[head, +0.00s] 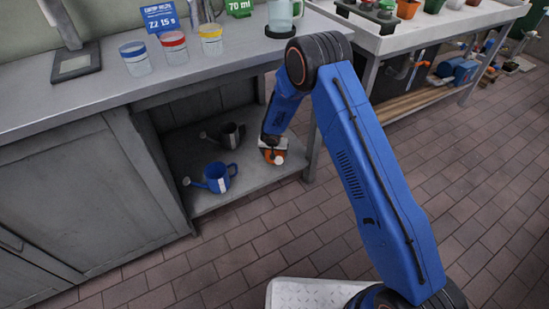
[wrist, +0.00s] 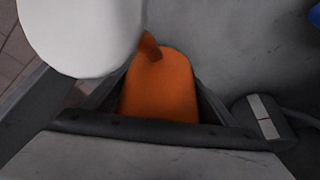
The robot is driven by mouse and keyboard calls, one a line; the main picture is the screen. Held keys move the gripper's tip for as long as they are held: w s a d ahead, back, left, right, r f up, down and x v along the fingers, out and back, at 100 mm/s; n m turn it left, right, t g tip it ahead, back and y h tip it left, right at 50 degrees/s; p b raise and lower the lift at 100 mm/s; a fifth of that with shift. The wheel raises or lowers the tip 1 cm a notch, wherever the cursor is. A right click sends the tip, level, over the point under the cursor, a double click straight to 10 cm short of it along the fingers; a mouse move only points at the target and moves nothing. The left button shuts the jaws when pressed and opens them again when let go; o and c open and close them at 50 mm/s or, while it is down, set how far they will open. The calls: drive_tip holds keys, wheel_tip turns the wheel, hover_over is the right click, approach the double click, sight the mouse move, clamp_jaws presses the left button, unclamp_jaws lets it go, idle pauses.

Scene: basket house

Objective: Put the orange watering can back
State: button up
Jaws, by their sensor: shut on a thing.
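The orange watering can (head: 274,156) is at the right end of the low shelf (head: 255,177) under the grey counter, partly hidden by my gripper and arm. In the wrist view its orange body (wrist: 160,88) fills the middle, with a large white round part (wrist: 80,32) at upper left. My gripper (head: 272,142) is shut on the orange can. In the wrist view a dark finger shows at each side of the orange body. I cannot tell whether the can touches the shelf.
A blue watering can (head: 216,178) stands at the shelf's front left, and a dark grey one (head: 231,135) behind it. A counter leg (head: 313,150) is close right of my gripper. The counter (head: 180,85) overhead holds jars and signs. Open brick floor lies in front.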

drive_tip(key=shift+f, duration=1.55)
drive_tip(key=shift+f, duration=0.1)
drive_tip(key=o, duration=1.7)
drive_tip(key=shift+o, duration=0.2)
drive_tip(key=v, duration=1.2)
